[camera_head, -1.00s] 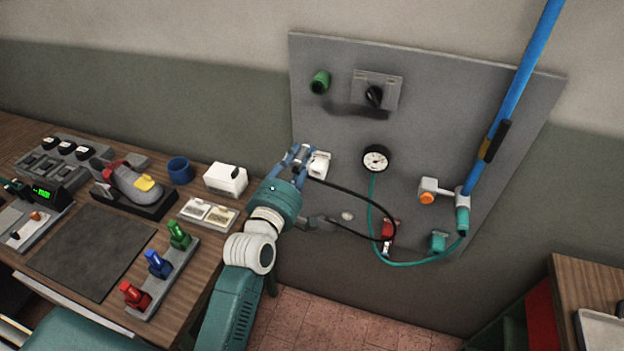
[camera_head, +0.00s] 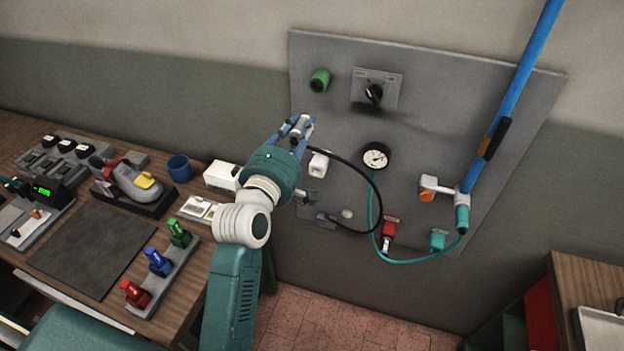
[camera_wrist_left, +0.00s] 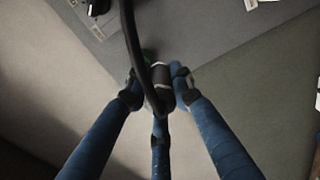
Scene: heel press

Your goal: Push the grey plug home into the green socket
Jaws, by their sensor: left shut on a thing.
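The green socket (camera_head: 320,80) sticks out of the grey wall panel at its upper left. My left gripper (camera_head: 301,126) is below it and a little to its left, apart from it in the head view. It is shut on the grey plug (camera_wrist_left: 159,87), which sits between the blue fingers in the left wrist view. A black cable (camera_head: 357,170) runs from the plug and loops down to the lower panel. In the left wrist view a dark green bit of the socket (camera_wrist_left: 148,55) shows just beyond the plug, partly hidden by the cable. My right gripper is not in view.
The panel also bears a rotary switch (camera_head: 373,93), a gauge (camera_head: 375,157), a white socket (camera_head: 319,164), a red socket (camera_head: 389,230) and a teal socket (camera_head: 437,240). A blue pipe (camera_head: 520,75) runs at right. The workbench (camera_head: 95,210) with several objects stands at left.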

